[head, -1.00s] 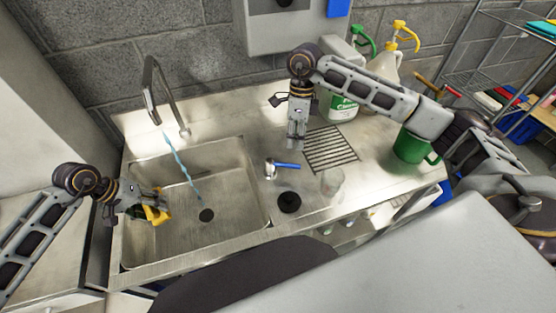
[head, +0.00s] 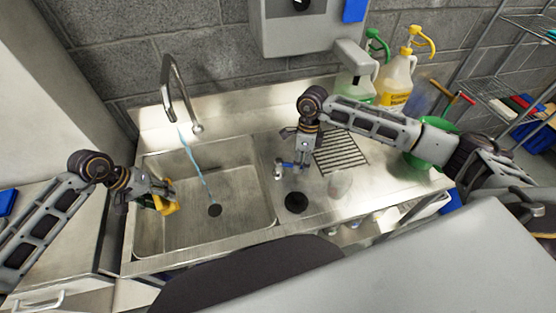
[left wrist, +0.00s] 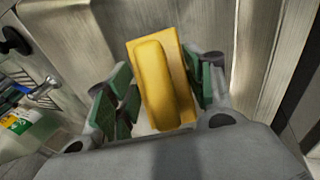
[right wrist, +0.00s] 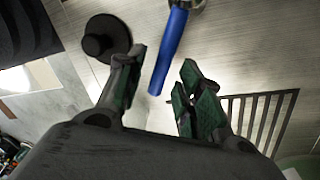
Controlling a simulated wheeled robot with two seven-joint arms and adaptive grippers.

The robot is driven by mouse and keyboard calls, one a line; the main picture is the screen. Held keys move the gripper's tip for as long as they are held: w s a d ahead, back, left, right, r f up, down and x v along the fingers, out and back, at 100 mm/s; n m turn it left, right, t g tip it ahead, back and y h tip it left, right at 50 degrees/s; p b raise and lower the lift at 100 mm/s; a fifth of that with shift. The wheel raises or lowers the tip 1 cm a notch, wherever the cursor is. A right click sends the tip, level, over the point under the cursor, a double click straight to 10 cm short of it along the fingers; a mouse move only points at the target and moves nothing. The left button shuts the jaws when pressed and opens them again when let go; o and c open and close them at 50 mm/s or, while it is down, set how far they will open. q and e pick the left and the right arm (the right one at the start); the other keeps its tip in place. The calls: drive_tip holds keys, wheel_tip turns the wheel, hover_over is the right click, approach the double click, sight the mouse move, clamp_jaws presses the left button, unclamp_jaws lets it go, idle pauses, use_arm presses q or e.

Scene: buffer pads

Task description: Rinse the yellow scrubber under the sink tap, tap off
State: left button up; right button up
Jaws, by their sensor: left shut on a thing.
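The yellow scrubber (head: 166,206) is held by my left gripper (head: 163,198) over the left part of the sink basin (head: 235,215). In the left wrist view the scrubber (left wrist: 165,85) sits between the green finger pads. The tap (head: 170,88) pours a thin blue stream of water (head: 196,160) into the basin, to the right of the scrubber and apart from it. The blue tap lever (head: 287,164) stands on the counter right of the basin. My right gripper (right wrist: 163,68) is open, with the blue lever (right wrist: 168,50) between its fingertips, seemingly untouched.
A drain grate (head: 340,150) lies behind. The basin's middle is clear.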

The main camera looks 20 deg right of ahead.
drive_tip(key=shift+c, duration=0.4)
clamp_jaws()
